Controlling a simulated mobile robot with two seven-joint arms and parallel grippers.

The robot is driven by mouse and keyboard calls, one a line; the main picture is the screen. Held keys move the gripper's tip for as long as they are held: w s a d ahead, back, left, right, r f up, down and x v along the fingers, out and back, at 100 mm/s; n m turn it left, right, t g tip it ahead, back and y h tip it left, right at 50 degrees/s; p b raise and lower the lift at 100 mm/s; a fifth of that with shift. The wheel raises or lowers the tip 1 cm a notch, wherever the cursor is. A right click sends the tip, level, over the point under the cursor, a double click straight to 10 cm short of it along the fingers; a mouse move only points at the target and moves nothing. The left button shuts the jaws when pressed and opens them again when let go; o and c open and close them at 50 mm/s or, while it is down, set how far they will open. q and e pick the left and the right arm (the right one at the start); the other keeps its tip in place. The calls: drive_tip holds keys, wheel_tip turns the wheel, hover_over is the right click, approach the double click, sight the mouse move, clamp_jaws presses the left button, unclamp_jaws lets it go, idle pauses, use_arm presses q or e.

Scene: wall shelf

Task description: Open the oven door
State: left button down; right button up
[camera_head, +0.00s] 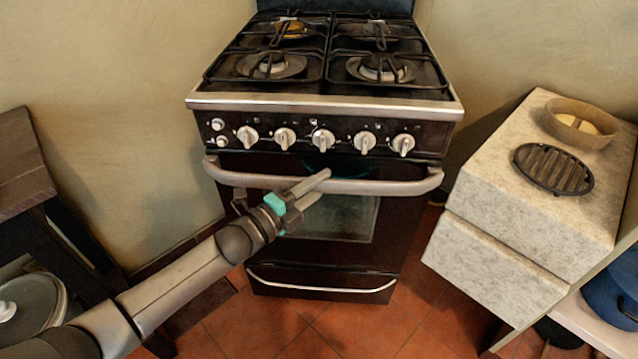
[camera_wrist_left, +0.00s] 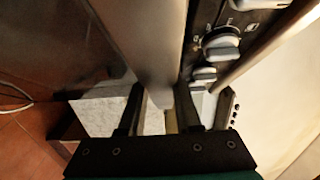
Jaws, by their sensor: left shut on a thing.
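The oven (camera_head: 340,216) is a dark stove with a closed-looking door below a row of white knobs. Its long metal handle (camera_head: 392,187) runs across the top of the door. My left gripper (camera_head: 312,188) reaches in from the left and is shut on the handle near its middle. In the left wrist view the handle (camera_wrist_left: 155,45) passes between the fingers of the left gripper (camera_wrist_left: 160,108). My right gripper is in neither view.
A stone-topped counter (camera_head: 490,205) stands at the right with a round trivet (camera_head: 553,169) and a shallow bowl (camera_head: 580,124). A dark wooden table (camera_head: 20,165) is at the left. The tiled floor (camera_head: 350,325) in front of the oven is clear.

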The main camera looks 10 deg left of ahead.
use_arm(q)
drive_tip(key=shift+s+f, duration=0.2)
drive_tip(key=shift+s, duration=0.35)
drive_tip(key=s+d+f+m+b, duration=0.1)
drive_tip(key=s+f+b, duration=0.2)
drive_tip(key=s+f, duration=0.3)
drive_tip(key=s+f+m+t+h+b, duration=0.1)
drive_tip(key=s+f+b, duration=0.2)
drive_tip(key=s, duration=1.3)
drive_tip(key=shift+d+f, duration=0.4)
drive_tip(key=shift+f, duration=1.15)
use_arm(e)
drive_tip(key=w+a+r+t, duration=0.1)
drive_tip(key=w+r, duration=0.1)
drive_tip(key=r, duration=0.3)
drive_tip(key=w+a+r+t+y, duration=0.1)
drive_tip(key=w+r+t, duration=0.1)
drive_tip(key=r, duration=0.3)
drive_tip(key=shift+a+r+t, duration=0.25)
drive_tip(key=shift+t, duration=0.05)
